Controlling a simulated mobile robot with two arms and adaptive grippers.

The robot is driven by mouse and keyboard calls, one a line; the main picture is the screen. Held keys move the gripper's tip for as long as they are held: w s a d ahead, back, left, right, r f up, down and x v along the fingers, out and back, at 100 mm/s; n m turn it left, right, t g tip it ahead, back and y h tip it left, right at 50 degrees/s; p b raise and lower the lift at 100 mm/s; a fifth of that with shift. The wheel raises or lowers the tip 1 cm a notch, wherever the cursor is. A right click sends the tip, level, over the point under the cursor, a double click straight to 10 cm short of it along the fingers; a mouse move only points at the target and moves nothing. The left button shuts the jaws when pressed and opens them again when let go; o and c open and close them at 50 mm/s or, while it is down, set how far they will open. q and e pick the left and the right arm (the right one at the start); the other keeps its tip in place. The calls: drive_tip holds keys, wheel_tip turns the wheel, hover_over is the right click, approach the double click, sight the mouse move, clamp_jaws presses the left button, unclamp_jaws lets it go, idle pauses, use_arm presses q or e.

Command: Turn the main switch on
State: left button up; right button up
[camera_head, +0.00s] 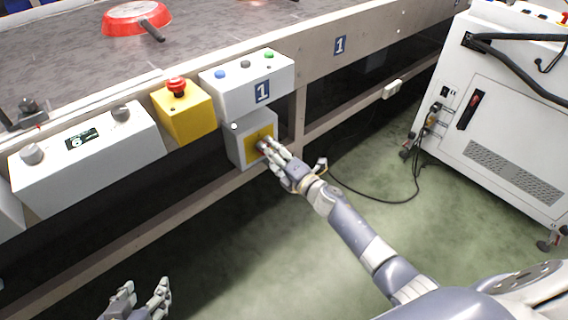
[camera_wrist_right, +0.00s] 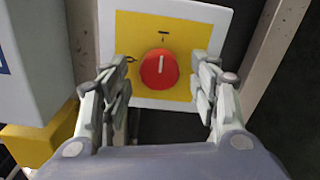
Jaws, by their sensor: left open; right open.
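The main switch is a round red knob (camera_wrist_right: 159,68) on a yellow plate (camera_wrist_right: 140,32) with a white border. Its white line stands nearly upright in the right wrist view, below a short dark mark. In the head view the yellow plate (camera_head: 252,139) is on the front of a grey box (camera_head: 236,147) under the conveyor edge. My right gripper (camera_wrist_right: 165,95) is open, with its fingers at either side of the knob. In the head view the right gripper (camera_head: 272,149) partly covers the knob. My left gripper (camera_head: 143,297) is open and empty at the bottom left.
A white button box (camera_head: 248,81) sits above the switch, with a yellow emergency-stop box (camera_head: 184,112) to its left. A control panel (camera_head: 85,160) is further left. A red pan (camera_head: 133,17) lies on the conveyor. A white cabinet (camera_head: 500,130) stands right, with cables on the floor.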

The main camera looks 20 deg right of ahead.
drive_tip(key=v, duration=1.1)
